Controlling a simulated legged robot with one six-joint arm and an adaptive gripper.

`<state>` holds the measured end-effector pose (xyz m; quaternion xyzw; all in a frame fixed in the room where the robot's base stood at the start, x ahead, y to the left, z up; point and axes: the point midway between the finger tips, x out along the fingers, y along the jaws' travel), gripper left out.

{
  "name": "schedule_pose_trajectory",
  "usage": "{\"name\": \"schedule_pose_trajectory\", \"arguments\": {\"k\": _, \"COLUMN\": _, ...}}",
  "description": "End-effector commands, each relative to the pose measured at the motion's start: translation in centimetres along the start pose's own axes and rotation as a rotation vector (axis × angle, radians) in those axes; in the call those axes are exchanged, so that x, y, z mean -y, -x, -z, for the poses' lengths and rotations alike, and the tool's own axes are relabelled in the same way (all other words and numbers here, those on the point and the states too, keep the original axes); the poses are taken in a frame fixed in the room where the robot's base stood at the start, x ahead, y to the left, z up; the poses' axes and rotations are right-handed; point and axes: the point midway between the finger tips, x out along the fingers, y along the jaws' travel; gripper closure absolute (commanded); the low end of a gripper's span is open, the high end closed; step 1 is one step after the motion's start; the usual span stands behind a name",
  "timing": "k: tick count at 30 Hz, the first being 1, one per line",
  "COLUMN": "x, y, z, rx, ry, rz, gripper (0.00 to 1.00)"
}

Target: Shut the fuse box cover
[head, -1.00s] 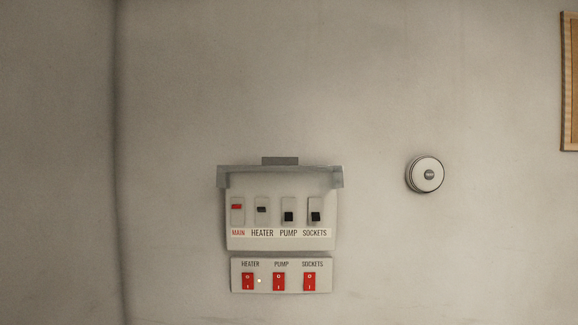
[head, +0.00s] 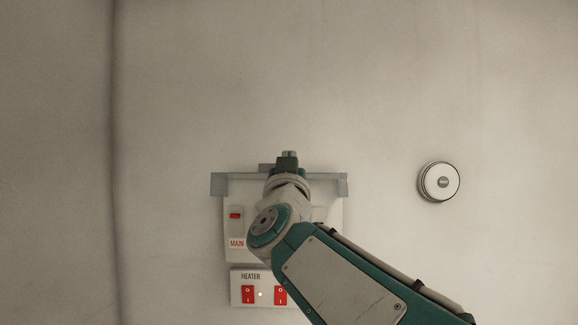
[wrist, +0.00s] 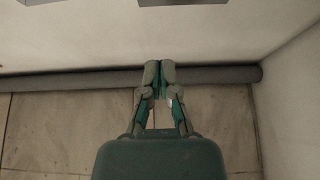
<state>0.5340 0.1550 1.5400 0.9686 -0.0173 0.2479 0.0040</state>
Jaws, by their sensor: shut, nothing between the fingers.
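The fuse box (head: 232,250) is on the wall, low in the middle of the head view. Its translucent grey cover (head: 222,186) is raised and sticks out from the top edge, seen nearly edge-on, with a small tab at its middle. My gripper (head: 289,154) overlaps the middle of the cover in the head view; I cannot tell if they touch. In the wrist view my gripper (wrist: 159,66) is shut and empty. The red MAIN switch (head: 235,216) shows; my arm hides most of the other breakers.
Below the box is a white panel (head: 237,288) with red rocker switches, partly behind my arm. A round knob-like fitting (head: 439,182) is on the wall to the right. The wrist view shows tiled floor (wrist: 60,130) and a grey pipe-like strip (wrist: 70,80) along the wall.

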Motion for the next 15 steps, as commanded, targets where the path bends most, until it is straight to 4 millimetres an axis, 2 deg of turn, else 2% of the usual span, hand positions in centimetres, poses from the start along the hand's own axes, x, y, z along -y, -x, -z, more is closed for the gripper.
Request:
{"name": "schedule_pose_trajectory", "arguments": {"k": 6, "x": 0.0, "y": -3.3, "z": -0.1, "rx": 0.000, "ry": 0.000, "rz": -0.001, "gripper": 1.00}}
{"name": "schedule_pose_trajectory", "arguments": {"k": 15, "x": -0.1, "y": -6.2, "z": 0.0, "rx": 0.001, "ry": 0.000, "rz": 0.000, "gripper": 1.00}}
